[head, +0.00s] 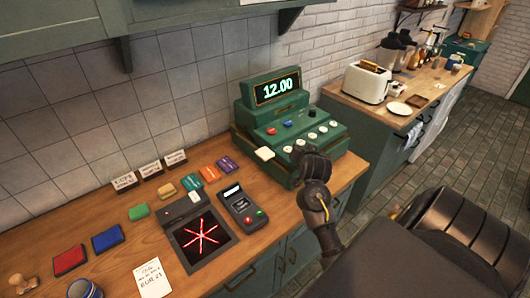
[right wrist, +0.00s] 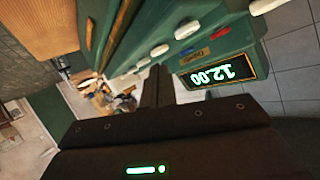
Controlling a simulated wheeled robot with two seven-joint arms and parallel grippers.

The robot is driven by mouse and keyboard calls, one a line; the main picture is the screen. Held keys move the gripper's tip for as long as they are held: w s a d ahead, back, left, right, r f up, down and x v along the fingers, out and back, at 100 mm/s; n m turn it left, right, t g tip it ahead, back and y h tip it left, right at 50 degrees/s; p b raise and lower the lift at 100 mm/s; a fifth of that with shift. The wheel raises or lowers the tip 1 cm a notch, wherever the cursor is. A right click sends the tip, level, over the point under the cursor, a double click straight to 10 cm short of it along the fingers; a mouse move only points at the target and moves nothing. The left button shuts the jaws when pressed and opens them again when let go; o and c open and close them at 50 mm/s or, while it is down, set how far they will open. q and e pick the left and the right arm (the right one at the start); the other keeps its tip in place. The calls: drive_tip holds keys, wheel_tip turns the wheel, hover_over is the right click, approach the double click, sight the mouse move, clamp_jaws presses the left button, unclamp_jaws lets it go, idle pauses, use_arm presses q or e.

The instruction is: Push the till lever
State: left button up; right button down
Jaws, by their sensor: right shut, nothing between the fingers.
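The green till (head: 262,118) stands on the wooden counter, its lit display (head: 277,88) reading 12.00. A cream lever knob (head: 264,153) sticks out at the till's front left corner. My right gripper (head: 300,153) is shut and empty. It appears just right of the knob, in front of the till's lower keys, apart from the knob in the picture. In the right wrist view the shut fingers (right wrist: 156,78) point toward the till (right wrist: 222,38), with its display (right wrist: 215,75) upside down. I cannot tell whether the fingers touch the till. My left gripper is not in view.
A card reader (head: 243,207) and a scanner with a red-lit plate (head: 200,239) lie left of the till. Coloured blocks, small signs and a paper note (head: 151,279) fill the left counter. A toaster (head: 366,83) stands on the far counter.

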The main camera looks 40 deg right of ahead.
drive_tip(key=d+r+m+g+h, duration=0.2)
drive_tip(key=d+r+m+h, duration=0.35)
drive_tip(key=d, duration=0.55)
drive_tip(key=s+d+f+m+g+y, duration=0.2)
drive_tip(key=s+d+m+g, duration=0.6)
drive_tip(key=m, duration=0.6)
drive_tip(key=w+a+f+m+y, duration=0.1)
drive_tip(key=w+a+y, duration=0.2)
drive_tip(key=a, duration=0.3)
drive_tip(key=w+a+f+m+g+y, duration=0.1)
drive_tip(key=w+a+m+y, duration=0.1)
drive_tip(key=w+a, duration=0.3)
drive_tip(key=w+a+f+m+y, duration=0.1)
drive_tip(key=w+a+m+y, duration=0.1)
drive_tip(key=w+a+y, duration=0.2)
drive_tip(key=shift+w+a+f, duration=0.1)
drive_tip(key=shift+a, duration=0.7)
drive_tip(key=shift+w+a+f, duration=0.1)
drive_tip(key=shift+a, duration=0.65)
drive_tip(key=w+a+r+n+y, duration=0.2)
drive_tip(key=w+a+r, duration=0.4)
drive_tip(key=a, duration=0.5)
wheel_tip(320, 180, up, 3)
drive_tip(key=shift+w+f+y, duration=0.15)
drive_tip(key=shift+f+y, duration=0.05)
drive_tip(key=shift+y, duration=0.25)
